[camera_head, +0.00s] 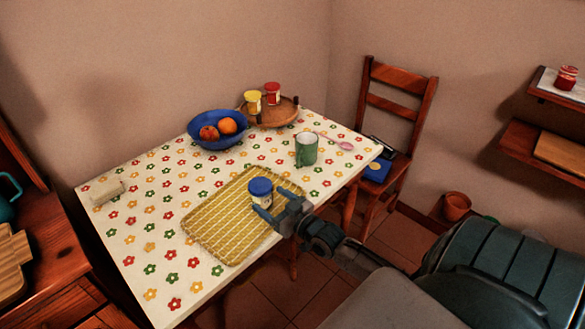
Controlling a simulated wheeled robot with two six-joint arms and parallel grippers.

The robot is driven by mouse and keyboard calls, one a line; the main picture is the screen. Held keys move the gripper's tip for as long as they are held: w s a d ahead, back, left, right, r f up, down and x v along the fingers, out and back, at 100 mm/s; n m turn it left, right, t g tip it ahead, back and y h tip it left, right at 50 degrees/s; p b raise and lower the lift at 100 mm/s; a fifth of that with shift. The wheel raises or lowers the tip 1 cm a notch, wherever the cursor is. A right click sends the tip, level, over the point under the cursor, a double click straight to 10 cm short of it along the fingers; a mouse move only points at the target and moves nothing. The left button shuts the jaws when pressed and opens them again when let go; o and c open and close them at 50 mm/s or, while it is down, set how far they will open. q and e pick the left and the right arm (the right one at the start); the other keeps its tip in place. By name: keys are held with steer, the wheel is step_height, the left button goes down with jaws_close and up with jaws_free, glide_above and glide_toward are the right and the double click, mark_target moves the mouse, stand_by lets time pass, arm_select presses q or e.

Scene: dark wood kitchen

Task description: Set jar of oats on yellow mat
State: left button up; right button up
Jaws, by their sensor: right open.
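A small jar with a blue lid (260,188) and a pale body stands upright on the yellow mat (215,226), near the mat's right side. I take it for the jar of oats; its label is too small to read. My right gripper (274,207) is open at the jar's near right side, with its fingers close to the jar's lower part. Whether a finger touches the jar I cannot tell. The fingers hide part of the jar's base and the mat's right edge. My left gripper is not in view.
A green mug (306,150) stands behind the mat, with a pink spoon (337,142) to its right. A blue fruit bowl (218,131) and a round wooden tray (279,115) with yellow-lidded and red-lidded jars stand farther back. The table's left part is mostly clear.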

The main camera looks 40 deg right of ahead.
steer(key=shift+s+d+r+p, duration=0.15)
steer(key=shift+s+p, duration=0.55)
steer(key=shift+s, duration=0.4)
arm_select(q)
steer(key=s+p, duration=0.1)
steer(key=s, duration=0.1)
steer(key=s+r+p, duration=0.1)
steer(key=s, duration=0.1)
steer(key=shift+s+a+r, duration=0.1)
arm_select(e)
steer(key=s, duration=0.5)
steer(key=shift+s+d, duration=0.1)
steer(key=shift+d, duration=0.15)
